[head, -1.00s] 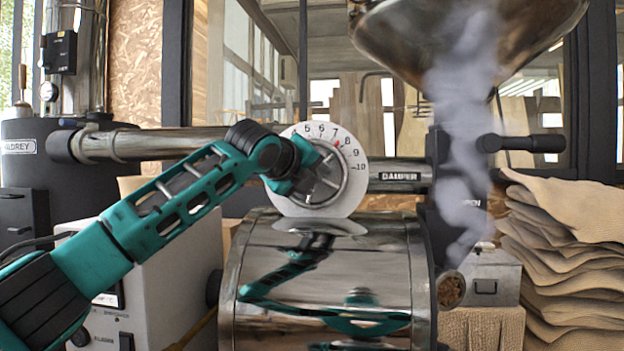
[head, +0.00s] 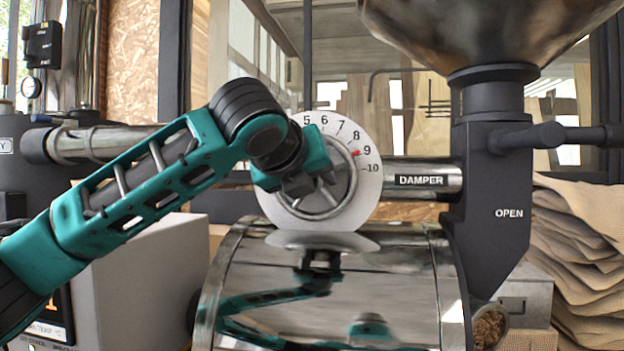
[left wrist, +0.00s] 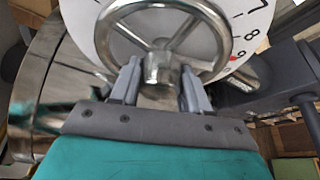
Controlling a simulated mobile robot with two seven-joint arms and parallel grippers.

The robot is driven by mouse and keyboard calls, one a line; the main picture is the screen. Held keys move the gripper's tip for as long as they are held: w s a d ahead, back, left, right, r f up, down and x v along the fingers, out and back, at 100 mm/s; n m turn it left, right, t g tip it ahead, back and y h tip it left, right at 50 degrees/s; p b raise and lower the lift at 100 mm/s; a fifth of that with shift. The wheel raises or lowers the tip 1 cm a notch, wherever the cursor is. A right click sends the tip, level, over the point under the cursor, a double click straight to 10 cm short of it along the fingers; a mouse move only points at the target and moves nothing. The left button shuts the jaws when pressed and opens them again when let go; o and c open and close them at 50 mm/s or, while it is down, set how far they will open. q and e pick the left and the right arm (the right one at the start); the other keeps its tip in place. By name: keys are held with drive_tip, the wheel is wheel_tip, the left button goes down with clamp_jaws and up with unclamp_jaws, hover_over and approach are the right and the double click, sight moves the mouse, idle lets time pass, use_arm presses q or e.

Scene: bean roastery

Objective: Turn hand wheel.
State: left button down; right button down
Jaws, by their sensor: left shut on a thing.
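The hand wheel (head: 318,216) is a metal ring with spokes, set before a round white dial (head: 370,180) on the damper pipe. Its red pointer (head: 356,152) stands by the 9. My left gripper (head: 312,188), teal and grey, comes in from the left and covers the wheel's upper left part. In the left wrist view the wheel (left wrist: 224,45) fills the top, and my left gripper's fingers (left wrist: 158,82) stand either side of a metal part of it, shut on the wheel. My right gripper is out of view.
A shiny metal drum (head: 350,285) lies right below the dial and mirrors my arm. A dark chute (head: 500,190) marked OPEN, under a metal hopper (head: 480,35), stands to the right. Stacked sacks (head: 580,240) are at far right, a grey box (head: 140,275) at left.

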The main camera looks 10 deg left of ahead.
use_arm(q)
drive_tip(key=shift+d+f, duration=0.1)
drive_tip(key=shift+f, duration=0.35)
drive_tip(key=c, duration=0.9)
unclamp_jaws()
drive_tip(key=shift+c, duration=0.2)
drive_tip(key=o, duration=0.4)
drive_tip(key=shift+r, duration=0.2)
drive_tip(key=shift+c, duration=0.2)
drive_tip(key=shift+r, duration=0.1)
drive_tip(key=shift+s+r, duration=0.2)
drive_tip(key=shift+s, duration=0.3)
drive_tip(key=v, duration=1.2)
drive_tip(key=shift+b, duration=0.45)
drive_tip(key=shift+f, duration=0.15)
